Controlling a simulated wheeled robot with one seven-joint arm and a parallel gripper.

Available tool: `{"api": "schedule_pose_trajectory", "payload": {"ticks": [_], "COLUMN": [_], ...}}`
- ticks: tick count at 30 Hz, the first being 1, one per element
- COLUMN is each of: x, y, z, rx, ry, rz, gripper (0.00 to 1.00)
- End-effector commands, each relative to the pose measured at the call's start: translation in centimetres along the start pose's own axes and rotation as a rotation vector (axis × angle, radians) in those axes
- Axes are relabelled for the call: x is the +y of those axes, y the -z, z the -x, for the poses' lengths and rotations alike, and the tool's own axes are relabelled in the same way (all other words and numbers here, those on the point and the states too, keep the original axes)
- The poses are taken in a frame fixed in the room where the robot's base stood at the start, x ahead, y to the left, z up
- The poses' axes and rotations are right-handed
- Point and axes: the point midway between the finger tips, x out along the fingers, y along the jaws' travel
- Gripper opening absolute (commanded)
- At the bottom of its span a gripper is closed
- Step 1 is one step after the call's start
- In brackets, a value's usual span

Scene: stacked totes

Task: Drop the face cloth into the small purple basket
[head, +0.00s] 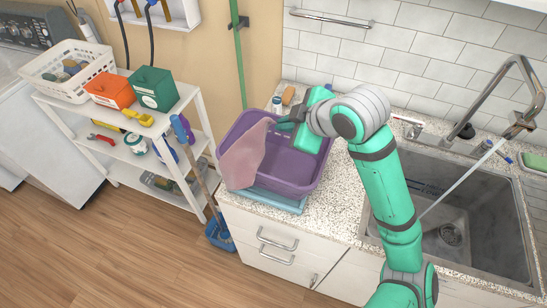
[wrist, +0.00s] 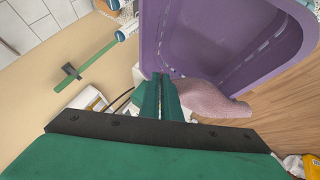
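The pink face cloth (head: 245,155) hangs from my gripper (head: 288,124) at the left side of the small purple basket (head: 299,181). In the head view it covers part of the basket's left wall, and its lower end hangs down there. In the wrist view my gripper's fingers (wrist: 160,98) are close together, and the cloth (wrist: 212,100) comes out beside them. The purple basket (wrist: 215,45) fills the top right there. Its visible interior looks empty. I cannot tell whether the cloth touches the rim.
The basket stands on a blue tote (head: 275,200) at the counter's left end. A sink (head: 470,215) with a tap is on the right. A white shelf (head: 125,150) on the left holds a white basket (head: 75,85), an orange bin (head: 110,92) and a green bin (head: 153,88).

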Motion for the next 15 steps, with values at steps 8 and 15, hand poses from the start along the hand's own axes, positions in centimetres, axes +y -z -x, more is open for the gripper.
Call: {"api": "schedule_pose_trajectory", "payload": {"ticks": [8, 15], "x": [-0.9, -1.0], "y": [-0.1, 0.0], "z": [-1.4, -1.5], "rx": [0.006, 0.007], "ry": [0.006, 0.007], "rz": [0.009, 0.011], "gripper": [0.0, 0.0]}}
